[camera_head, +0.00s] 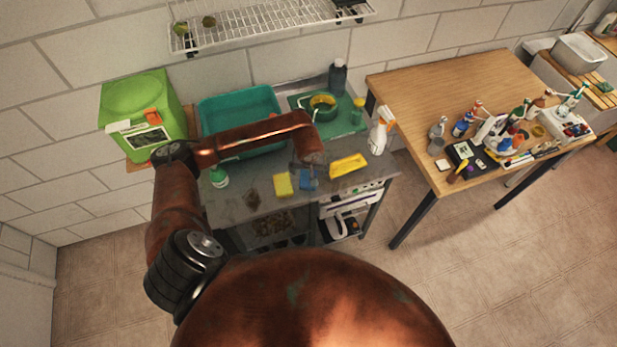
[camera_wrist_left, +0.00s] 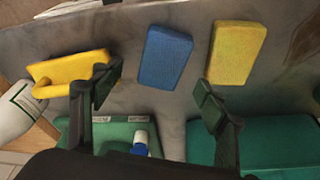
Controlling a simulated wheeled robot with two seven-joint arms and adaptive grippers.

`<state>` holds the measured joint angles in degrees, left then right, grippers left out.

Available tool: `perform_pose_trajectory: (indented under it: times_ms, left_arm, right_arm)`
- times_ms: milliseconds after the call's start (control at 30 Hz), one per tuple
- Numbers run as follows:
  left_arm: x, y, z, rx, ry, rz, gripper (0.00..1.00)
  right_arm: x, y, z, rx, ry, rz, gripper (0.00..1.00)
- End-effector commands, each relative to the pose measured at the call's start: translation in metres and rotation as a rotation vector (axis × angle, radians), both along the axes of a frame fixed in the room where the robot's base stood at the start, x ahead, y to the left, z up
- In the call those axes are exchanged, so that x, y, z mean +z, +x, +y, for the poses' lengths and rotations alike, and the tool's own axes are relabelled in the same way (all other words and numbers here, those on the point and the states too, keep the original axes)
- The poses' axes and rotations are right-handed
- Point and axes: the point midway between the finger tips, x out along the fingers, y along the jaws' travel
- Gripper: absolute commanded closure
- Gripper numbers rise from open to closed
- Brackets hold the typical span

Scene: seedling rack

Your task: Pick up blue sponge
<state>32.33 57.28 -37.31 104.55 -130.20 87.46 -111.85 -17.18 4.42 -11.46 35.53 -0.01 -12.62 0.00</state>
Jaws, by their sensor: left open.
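The blue sponge (camera_head: 309,182) lies flat on the grey worktop, between a yellow sponge and a yellow tool with a handle. In the left wrist view the blue sponge (camera_wrist_left: 165,57) lies in full sight, just beyond the gap between the fingertips. My left gripper (camera_wrist_left: 155,88) is open, its two dark fingers spread with nothing between them. In the head view the left gripper (camera_head: 303,168) is small and dark, close to the blue sponge on its far side. My right gripper is not in view.
The yellow sponge (camera_wrist_left: 237,52) lies close right of the blue one in the wrist view, and the yellow tool (camera_wrist_left: 72,70) lies left. A teal tray (camera_head: 215,110), a green mat (camera_head: 343,126) and a white spray bottle (camera_head: 377,137) stand around. The worktop's front edge is near.

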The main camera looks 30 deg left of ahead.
Motion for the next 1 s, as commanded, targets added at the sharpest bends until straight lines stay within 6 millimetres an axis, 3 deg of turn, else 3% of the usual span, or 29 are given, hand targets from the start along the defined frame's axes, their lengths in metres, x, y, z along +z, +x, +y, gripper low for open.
perform_pose_trajectory:
  times_ms: [333, 1000]
  left_arm:
    - [-0.041, 0.007, 0.008, 0.001, -0.004, 0.002, 0.33]
    - [-0.046, 0.008, 0.008, 0.0, -0.003, -0.001, 0.33]
  right_arm:
    - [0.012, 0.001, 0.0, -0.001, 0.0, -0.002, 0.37]
    - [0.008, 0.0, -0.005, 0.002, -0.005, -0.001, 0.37]
